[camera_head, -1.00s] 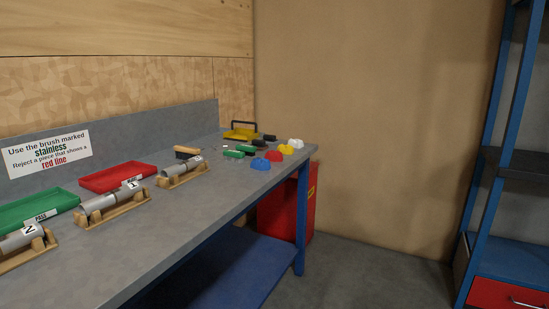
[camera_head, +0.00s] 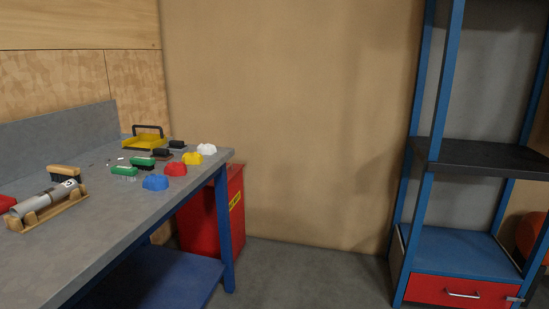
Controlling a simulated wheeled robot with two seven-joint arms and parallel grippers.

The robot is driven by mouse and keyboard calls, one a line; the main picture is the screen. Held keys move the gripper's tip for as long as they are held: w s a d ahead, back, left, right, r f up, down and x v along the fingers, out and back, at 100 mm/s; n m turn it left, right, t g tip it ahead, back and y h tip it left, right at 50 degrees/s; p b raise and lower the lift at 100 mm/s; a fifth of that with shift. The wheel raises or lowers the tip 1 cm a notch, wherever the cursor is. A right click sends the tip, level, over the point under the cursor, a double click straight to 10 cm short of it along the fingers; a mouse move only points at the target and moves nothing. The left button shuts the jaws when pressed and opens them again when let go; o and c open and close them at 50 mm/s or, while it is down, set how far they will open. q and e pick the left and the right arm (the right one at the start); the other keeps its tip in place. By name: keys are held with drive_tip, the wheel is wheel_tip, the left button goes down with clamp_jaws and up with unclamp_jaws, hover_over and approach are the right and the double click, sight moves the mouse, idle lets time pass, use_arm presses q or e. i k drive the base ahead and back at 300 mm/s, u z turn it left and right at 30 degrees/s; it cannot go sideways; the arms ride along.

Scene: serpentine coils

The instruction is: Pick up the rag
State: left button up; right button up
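Small crumpled lumps that look like folded rags sit near the right end of the workbench: a white one (camera_head: 206,149), a yellow one (camera_head: 192,158), a red one (camera_head: 175,169) and a blue one (camera_head: 155,182). They form a loose row along the bench edge, with the blue one nearest to me. I cannot tell which of them is the task's rag. Neither of my grippers shows in this view.
The grey workbench (camera_head: 112,216) also holds green and dark brushes (camera_head: 123,171), a yellow tray (camera_head: 146,142) and a pipe on a wooden cradle (camera_head: 47,196). A blue shelf rack (camera_head: 456,247) stands right. Floor between is clear.

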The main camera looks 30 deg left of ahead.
sight(174, 169)
drive_tip(key=z, duration=0.2)
drive_tip(key=i, duration=1.35)
drive_tip(key=u, duration=0.4)
